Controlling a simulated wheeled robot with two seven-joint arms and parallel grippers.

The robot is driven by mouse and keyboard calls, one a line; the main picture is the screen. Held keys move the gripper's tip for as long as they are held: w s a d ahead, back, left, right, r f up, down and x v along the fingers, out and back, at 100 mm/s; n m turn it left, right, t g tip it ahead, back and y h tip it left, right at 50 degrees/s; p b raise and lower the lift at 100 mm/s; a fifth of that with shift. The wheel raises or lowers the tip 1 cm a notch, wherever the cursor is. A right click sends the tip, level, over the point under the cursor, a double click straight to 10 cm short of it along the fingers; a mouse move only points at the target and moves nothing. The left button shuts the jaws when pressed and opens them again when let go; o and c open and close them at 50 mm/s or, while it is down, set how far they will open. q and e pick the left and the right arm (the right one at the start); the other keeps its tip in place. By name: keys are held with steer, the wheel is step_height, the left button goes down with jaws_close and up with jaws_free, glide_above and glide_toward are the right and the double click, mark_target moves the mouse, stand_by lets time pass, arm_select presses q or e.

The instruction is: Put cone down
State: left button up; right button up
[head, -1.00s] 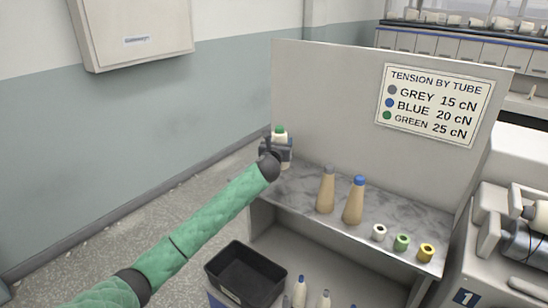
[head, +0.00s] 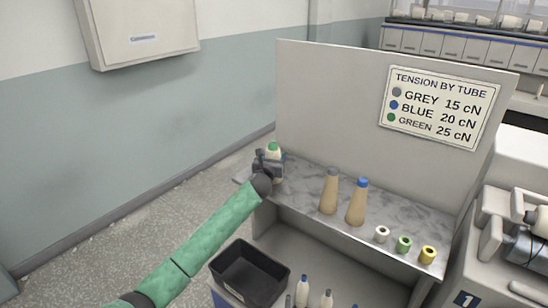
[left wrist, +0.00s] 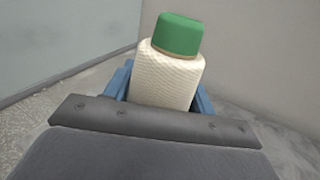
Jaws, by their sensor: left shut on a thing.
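My left gripper (head: 270,168) is shut on a cream cone with a green top (head: 273,149), at the left end of the grey marbled shelf (head: 310,205). In the left wrist view the cone (left wrist: 168,80) stands between the blue fingers (left wrist: 160,90), green tip up and slightly tilted in the picture. Its base is hidden by the gripper, so I cannot tell whether it touches the shelf. My right gripper is in neither view.
Two tan cones, one grey-tipped (head: 329,192) and one blue-tipped (head: 357,203), stand on the shelf. White (head: 382,234), green (head: 404,244) and yellow (head: 428,254) bobbins are to their right. A black bin (head: 249,272) is below. A back panel (head: 330,100) rises behind.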

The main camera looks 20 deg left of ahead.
arm_select(q)
steer(key=o, duration=1.1)
steer(key=shift+c, duration=0.2)
